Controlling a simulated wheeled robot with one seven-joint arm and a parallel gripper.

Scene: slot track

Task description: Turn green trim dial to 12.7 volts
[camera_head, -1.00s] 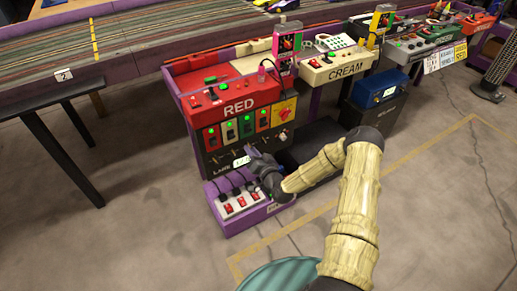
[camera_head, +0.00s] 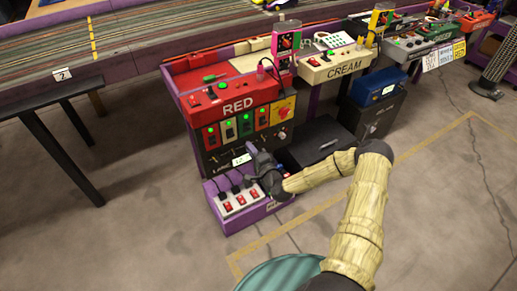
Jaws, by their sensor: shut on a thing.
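My gripper (camera_head: 256,160) is at that lower panel, just right of the readout. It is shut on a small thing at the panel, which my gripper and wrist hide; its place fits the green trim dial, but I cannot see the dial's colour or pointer.
A purple box with a white power strip (camera_head: 240,200) and black plugs is right below my gripper. A black case (camera_head: 322,143) lies to the right. A blue box (camera_head: 380,88) and the cream station (camera_head: 344,70) stand further right. The floor in front is clear.

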